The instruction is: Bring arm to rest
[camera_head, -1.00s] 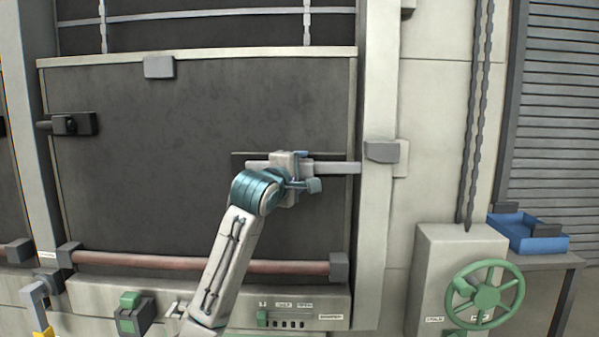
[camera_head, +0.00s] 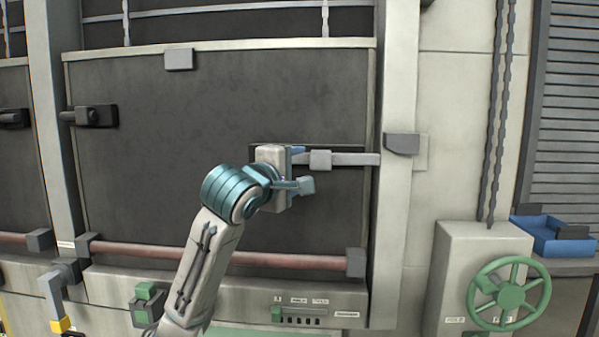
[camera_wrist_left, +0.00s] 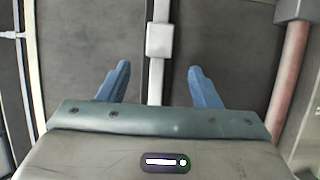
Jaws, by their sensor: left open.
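My left arm comes up from the bottom of the head view. Its gripper (camera_head: 297,168) is in front of the dark door panel (camera_head: 190,180), near the pale latch bar (camera_head: 350,159). In the left wrist view the two blue fingers (camera_wrist_left: 162,78) are spread wide with nothing gripped. The bar with its square block (camera_wrist_left: 160,41) runs up the picture between and beyond them. The block (camera_head: 320,160) shows just right of the gripper in the head view, apart from it in the picture. My right gripper is not in view.
A reddish rail (camera_head: 290,260) crosses the lower door. Below it is a control panel (camera_head: 320,312) with a green lever. At right stand a green handwheel (camera_head: 509,294) on a pale cabinet, hanging chains (camera_head: 495,120) and a blue bin (camera_head: 555,236) on a table.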

